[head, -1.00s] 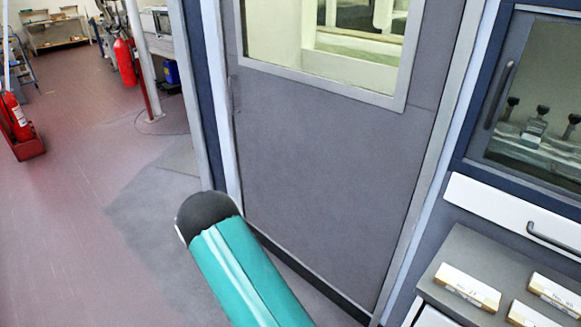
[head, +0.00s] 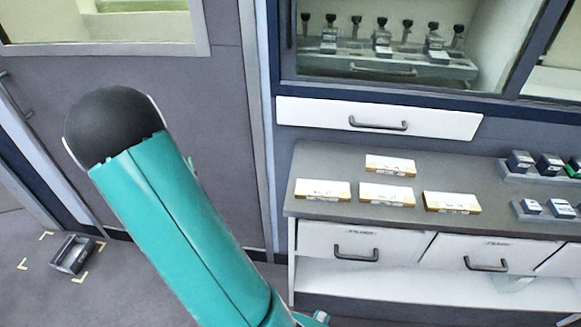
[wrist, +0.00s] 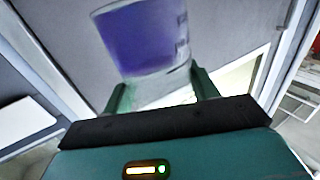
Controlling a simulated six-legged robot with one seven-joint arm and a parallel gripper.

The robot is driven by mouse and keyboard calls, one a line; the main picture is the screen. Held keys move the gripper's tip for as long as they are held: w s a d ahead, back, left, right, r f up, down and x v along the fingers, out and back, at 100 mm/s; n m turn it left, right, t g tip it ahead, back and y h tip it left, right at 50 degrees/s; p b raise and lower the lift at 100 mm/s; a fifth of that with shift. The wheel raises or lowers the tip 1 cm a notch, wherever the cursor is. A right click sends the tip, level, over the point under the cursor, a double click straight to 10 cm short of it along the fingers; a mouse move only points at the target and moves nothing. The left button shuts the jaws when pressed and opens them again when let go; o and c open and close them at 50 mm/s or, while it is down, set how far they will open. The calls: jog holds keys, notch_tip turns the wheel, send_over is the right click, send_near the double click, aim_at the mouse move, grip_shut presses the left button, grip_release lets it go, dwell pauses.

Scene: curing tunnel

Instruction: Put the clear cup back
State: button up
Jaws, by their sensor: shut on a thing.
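The clear cup (wrist: 145,38) shows in the wrist view, holding something purple-blue, with faint markings on its side. My gripper (wrist: 163,88) is shut on the cup, one green finger on each side of its lower part. Neither the cup nor the fingers can be made out in the head view, where my teal arm fills the middle foreground.
A grey counter (head: 335,165) carries several labelled boxes (head: 387,193) and dark small blocks in holders at right. Drawers (head: 340,245) and a white shelf lie below. A glass-fronted cabinet (head: 375,75) stands above. A small metal tray (head: 72,255) sits within yellow floor marks.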

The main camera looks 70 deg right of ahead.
jog(key=s+d+r+m+g+h, duration=0.2)
jog(key=s+d+r+m+g, duration=0.4)
jog(key=s, duration=0.5)
jog(key=s+d+r+m+g+h, duration=0.15)
jog(key=s+d+r+g, duration=0.25)
jog(key=s+d, duration=0.55)
jog(key=s+r+m+g+y, duration=0.15)
jog(key=s+g, duration=0.25)
jog(key=s, duration=0.6)
jog(key=s+r+m+g, duration=0.3)
jog(key=s, duration=0.6)
jog(key=s+r+m+g+y, duration=0.15)
jog(key=s+g, duration=0.25)
jog(key=s, duration=0.6)
jog(key=shift+m+h, duration=0.25)
jog(key=shift+w+d+f, duration=0.3)
jog(key=shift+w+f, duration=1.8)
jog(key=shift+w, duration=0.25)
jog(key=shift+w+d+f, duration=0.25)
jog(key=shift+w+f, duration=1.8)
jog(key=shift+w, duration=0.3)
jog(key=shift+w+d+f, duration=0.3)
jog(key=shift+w+f, duration=1.8)
jog(key=shift+w, duration=0.25)
